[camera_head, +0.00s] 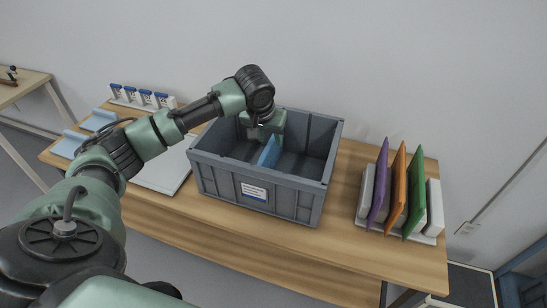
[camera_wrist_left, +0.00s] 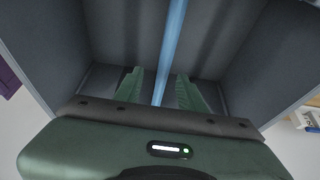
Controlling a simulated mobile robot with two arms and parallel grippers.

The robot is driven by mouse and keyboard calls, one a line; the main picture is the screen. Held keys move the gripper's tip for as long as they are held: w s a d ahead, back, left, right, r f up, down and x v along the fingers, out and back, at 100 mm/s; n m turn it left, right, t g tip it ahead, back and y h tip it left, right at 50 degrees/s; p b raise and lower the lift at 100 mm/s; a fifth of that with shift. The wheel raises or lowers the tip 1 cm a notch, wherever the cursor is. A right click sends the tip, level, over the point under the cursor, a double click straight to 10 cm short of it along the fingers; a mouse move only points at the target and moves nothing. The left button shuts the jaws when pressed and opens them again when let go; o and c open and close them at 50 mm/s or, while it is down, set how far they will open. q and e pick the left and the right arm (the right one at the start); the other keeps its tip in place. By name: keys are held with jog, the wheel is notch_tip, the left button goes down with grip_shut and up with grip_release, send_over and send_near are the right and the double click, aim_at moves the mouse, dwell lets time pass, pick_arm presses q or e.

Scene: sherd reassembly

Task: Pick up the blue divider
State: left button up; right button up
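The blue divider (camera_head: 269,152) stands on edge inside the grey crate (camera_head: 257,207), near its middle. My left gripper (camera_head: 267,128) reaches down into the crate at the divider's far end. In the left wrist view the blue divider (camera_wrist_left: 172,42) runs as a thin strip between the two green fingers of my left gripper (camera_wrist_left: 158,78). The fingers are open, one on each side, with a gap between each finger and the divider. My right gripper is not in view.
A light rack (camera_head: 398,232) to the right of the crate holds purple (camera_head: 378,188), orange (camera_head: 396,190) and green (camera_head: 414,193) panels upright. To the left lie a pale flat board (camera_head: 163,177), light blue pieces (camera_head: 70,144) and a row of vials (camera_head: 145,97). The crate walls surround the gripper.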

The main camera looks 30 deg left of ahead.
aim_at(271, 147)
pick_arm(q)
jog(key=x, duration=0.3)
jog(key=p+x, duration=0.1)
jog(key=x, duration=0.3)
jog(key=shift+a, duration=0.25)
jog(key=shift+c, duration=0.3)
grip_shut()
